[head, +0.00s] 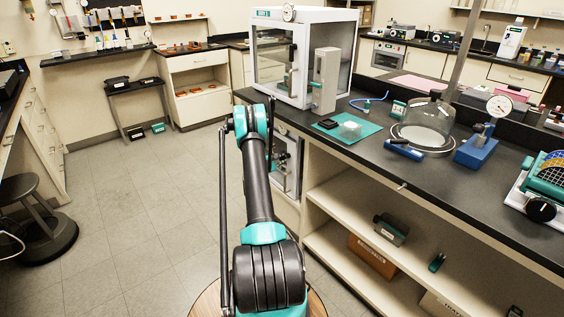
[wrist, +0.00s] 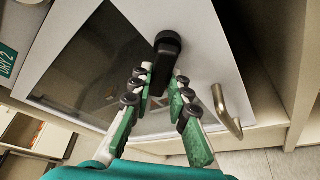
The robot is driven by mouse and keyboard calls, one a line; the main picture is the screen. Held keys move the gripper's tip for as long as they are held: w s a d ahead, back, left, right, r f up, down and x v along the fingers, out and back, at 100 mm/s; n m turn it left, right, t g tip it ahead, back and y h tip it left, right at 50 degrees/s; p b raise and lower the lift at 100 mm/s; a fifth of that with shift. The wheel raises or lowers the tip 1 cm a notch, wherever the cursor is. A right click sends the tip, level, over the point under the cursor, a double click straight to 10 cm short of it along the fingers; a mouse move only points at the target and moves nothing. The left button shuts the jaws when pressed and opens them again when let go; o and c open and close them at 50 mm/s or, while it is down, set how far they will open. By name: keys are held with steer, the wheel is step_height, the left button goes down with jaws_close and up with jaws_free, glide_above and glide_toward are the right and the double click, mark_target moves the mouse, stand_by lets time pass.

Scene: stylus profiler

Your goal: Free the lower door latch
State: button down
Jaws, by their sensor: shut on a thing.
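In the wrist view, a black latch (wrist: 168,44) stands out from the light frame of a door with a dark window (wrist: 85,65). My gripper (wrist: 161,80) has its green-padded fingers on either side of the latch's lower part, shut on it. The latch's lower end is partly hidden between the fingers. A curved metal handle (wrist: 230,115) is on the door to the right of the fingers. In the head view, a windowed door (head: 290,160) shows below the bench, partly behind my arm; I cannot make out the fingers there.
A green label (wrist: 6,60) is left of the door. In the head view, a white glass-fronted enclosure (head: 268,55), a teal mat (head: 365,128) and a glass dome (head: 425,120) stand on the dark bench. A stool (head: 40,225) is far left. The floor (head: 130,200) left of my arm is clear.

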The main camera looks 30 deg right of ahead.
steer(key=shift+w+r+m+t+h, duration=0.1)
steer(key=shift+r+m+t+h, duration=0.3)
steer(key=shift+m, duration=0.75)
steer(key=shift+w+r+m+t+h, duration=0.1)
steer(key=shift+r+m+t+h, duration=0.25)
steer(key=shift+m, duration=0.75)
steer(key=shift+w+r+m+t+h, duration=0.2)
steer(key=shift+m+t, duration=0.35)
steer(key=shift+m, duration=0.6)
steer(key=shift+s, duration=0.1)
steer(key=c, duration=1.4)
jaws_free()
steer(key=shift+c, duration=0.2)
